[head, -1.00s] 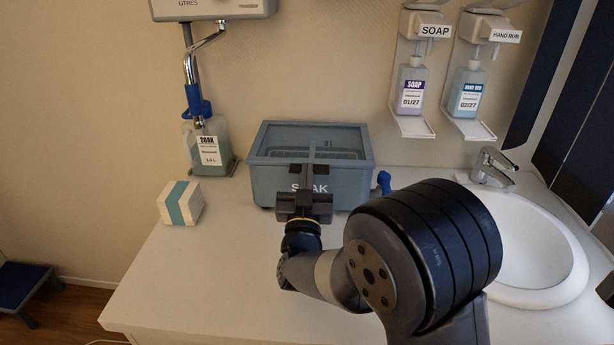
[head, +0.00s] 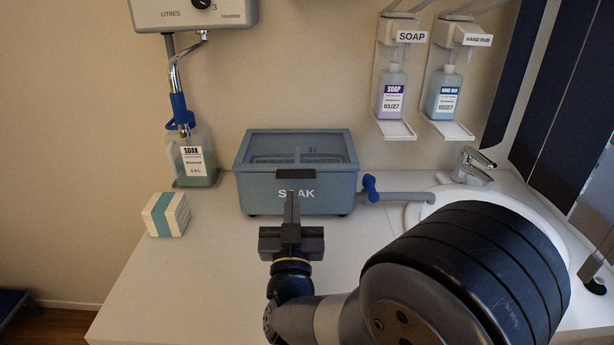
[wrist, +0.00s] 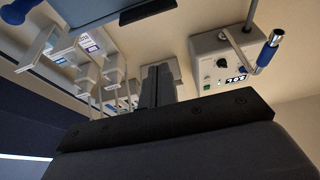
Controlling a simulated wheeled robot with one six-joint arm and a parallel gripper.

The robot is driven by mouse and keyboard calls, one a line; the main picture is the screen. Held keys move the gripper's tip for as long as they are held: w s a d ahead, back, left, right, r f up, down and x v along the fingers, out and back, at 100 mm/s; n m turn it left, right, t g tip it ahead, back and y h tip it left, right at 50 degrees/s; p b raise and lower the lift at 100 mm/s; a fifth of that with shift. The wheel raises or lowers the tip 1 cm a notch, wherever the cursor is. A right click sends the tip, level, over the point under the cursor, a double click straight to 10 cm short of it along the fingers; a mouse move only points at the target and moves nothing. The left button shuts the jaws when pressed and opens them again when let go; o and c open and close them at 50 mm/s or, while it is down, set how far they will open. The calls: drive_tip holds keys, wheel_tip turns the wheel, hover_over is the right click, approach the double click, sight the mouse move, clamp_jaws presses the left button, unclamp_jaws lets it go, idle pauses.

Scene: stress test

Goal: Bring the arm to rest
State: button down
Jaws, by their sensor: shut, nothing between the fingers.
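My gripper (head: 292,203) is in the head view, in front of the blue-grey SOAK tub (head: 268,192) on the counter. Its fingers are together and empty, pointing toward the tub's front wall; I cannot tell whether they touch it. My arm reaches in from the lower right of the head view. In the wrist view my gripper's fingers (wrist: 157,86) show side by side, shut, with nothing between them.
The white counter (head: 190,275) is clear at front left. A box with a teal band (head: 166,215) stands left of the tub, a SOAK bottle (head: 192,160) behind it.

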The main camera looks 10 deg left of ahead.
sight(294, 177)
idle(0.3)
drive_tip(key=w, duration=0.3)
drive_tip(key=w+a+p, duration=0.1)
drive_tip(key=w, duration=0.2)
drive_tip(key=w+a, duration=0.1)
drive_tip(key=w, duration=0.2)
drive_tip(key=shift+w+a+r, duration=0.1)
drive_tip(key=shift+w+r, duration=0.05)
drive_tip(key=shift+r, duration=0.05)
drive_tip(key=shift+f, duration=0.25)
drive_tip(key=shift+p, duration=0.3)
